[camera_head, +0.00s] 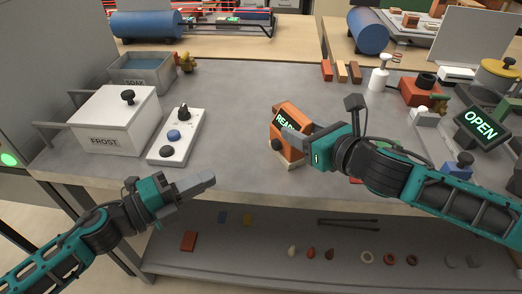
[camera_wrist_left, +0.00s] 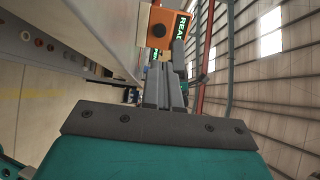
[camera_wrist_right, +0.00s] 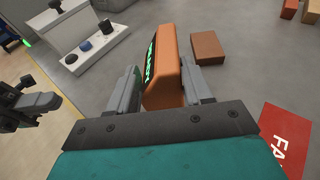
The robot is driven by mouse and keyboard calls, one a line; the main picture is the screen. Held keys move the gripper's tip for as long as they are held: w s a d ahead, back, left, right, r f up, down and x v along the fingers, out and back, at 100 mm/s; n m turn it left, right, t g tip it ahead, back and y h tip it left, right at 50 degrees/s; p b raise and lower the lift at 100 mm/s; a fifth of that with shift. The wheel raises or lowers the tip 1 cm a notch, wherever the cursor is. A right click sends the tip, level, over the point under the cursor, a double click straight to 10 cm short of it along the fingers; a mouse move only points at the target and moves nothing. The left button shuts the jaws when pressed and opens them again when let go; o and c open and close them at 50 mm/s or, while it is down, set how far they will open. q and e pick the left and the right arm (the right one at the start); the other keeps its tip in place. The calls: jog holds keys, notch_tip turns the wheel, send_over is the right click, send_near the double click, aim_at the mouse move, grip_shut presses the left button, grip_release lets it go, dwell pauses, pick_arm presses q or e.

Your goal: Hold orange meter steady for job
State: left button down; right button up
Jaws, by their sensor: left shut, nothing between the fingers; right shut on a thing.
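The orange meter (camera_head: 287,122) stands on the grey bench, with a dark screen showing green letters that begin "REA" and a dark round knob below it. My right gripper (camera_head: 306,143) is shut on the meter from its right side. In the right wrist view the meter (camera_wrist_right: 165,72) sits between the two fingers. My left gripper (camera_head: 207,181) is shut and empty, in front of the bench edge and left of the meter. In the left wrist view its closed fingers (camera_wrist_left: 165,88) point towards the meter (camera_wrist_left: 160,27), which is farther off.
A white FROST box (camera_head: 103,125), a control panel with knobs (camera_head: 178,137) and a SOAK basin (camera_head: 145,72) stand at left. An OPEN display (camera_head: 480,121) stands at right. A red card (camera_wrist_right: 288,138) and a brown brick (camera_wrist_right: 208,48) lie near the meter. A lower shelf holds small parts.

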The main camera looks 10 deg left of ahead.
aim_at(274, 146)
pick_arm(q)
jog(key=shift+w+d, duration=0.1)
pick_arm(e)
jog(key=shift+d+f, duration=0.1)
jog(key=shift+f, duration=0.3)
pick_arm(q)
jog(key=x, duration=1.3)
jog(key=shift+w+d+r, duration=0.1)
jog(key=shift+w+d, duration=0.1)
jog(key=shift+d, duration=0.05)
jog(key=shift+w+d, duration=0.1)
